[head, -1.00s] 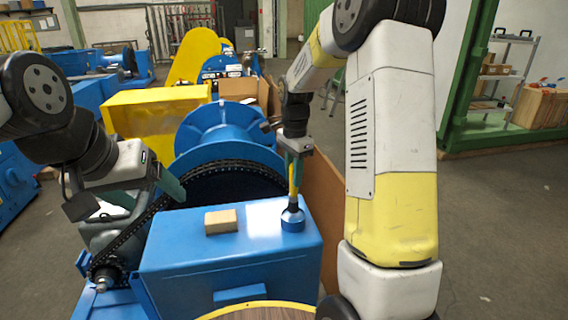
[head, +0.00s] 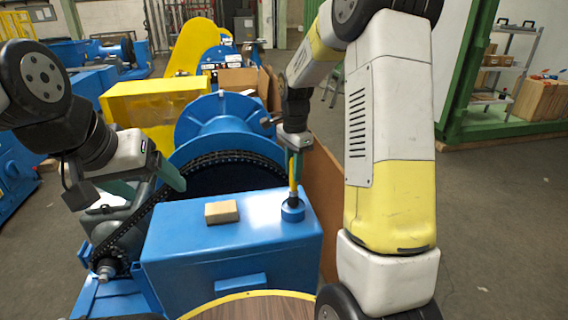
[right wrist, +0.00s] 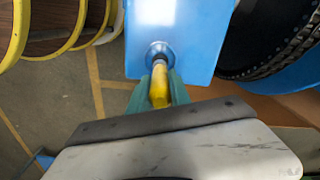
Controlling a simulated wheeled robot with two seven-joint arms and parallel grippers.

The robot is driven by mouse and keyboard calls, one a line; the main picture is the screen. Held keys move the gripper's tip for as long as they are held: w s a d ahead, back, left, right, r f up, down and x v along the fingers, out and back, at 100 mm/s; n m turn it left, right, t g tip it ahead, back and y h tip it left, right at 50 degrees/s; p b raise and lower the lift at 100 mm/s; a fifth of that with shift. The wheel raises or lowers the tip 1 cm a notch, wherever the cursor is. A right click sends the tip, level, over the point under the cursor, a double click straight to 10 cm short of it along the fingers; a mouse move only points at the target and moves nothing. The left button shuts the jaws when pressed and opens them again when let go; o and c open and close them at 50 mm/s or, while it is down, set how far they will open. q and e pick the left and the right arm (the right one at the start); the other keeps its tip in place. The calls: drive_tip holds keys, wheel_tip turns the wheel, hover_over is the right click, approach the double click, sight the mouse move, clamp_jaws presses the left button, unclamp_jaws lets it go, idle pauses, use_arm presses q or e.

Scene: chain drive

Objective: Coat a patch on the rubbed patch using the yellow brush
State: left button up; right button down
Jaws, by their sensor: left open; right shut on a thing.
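The yellow brush (head: 293,178) is upright in my right gripper (head: 296,158), which is shut on its handle. Its dark lower end is at the mouth of a small blue pot (head: 292,213) on top of the blue box (head: 190,238). In the right wrist view the brush (right wrist: 159,86) shows between the green fingers, its far end at the round pot. Bristles are hidden. My left gripper (head: 148,186) is open and empty, left of the box by the chain. I cannot make out the rubbed patch in either view.
A tan block (head: 221,212) lies on the box, left of the pot. A dark chain (head: 125,228) runs around a large wheel behind the box to a small sprocket (head: 106,269) at lower left. A yellow-rimmed round wooden top (head: 262,309) is at the near edge.

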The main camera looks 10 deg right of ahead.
drive_tip(key=shift+f, duration=0.6)
idle(1.2)
drive_tip(key=shift+r, duration=0.1)
drive_tip(key=shift+r, duration=3.45)
